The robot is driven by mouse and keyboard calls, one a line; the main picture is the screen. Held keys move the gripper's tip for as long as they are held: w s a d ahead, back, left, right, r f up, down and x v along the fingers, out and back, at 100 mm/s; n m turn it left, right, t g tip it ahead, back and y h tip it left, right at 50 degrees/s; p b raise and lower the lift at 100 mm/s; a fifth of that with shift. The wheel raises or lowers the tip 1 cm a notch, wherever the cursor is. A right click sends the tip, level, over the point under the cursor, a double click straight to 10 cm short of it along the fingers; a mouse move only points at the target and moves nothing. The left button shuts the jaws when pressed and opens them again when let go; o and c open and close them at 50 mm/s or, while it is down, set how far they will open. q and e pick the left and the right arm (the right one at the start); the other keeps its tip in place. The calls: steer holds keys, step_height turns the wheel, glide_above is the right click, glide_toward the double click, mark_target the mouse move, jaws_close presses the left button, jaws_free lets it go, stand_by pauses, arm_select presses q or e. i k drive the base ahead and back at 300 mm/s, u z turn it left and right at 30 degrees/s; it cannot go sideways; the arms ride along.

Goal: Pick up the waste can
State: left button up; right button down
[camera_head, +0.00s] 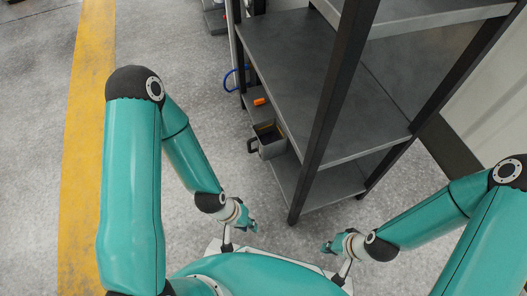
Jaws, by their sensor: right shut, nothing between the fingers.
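A small grey can (272,150) with a dark handle on its left side and a dark inside stands on a lower level of the shelf rack, near its left edge. It looks like the waste can. My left gripper (250,227) is below the can in the picture and apart from it. It is too small to tell whether its fingers are open or shut. My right gripper (327,248) is shut and empty, further right and low in the picture, apart from the can and the rack.
The grey shelf rack (290,60) with dark posts fills the upper right; its front post (322,130) stands right of the can. A small orange object (260,101) and a blue ring (230,80) are near the can. Grey floor (215,125) left of the rack is clear.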

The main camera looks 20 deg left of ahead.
mark_target(269, 139)
steer(key=z, duration=0.95)
steer(key=k, duration=1.5)
steer(key=u, duration=0.55)
steer(key=i, duration=1.7)
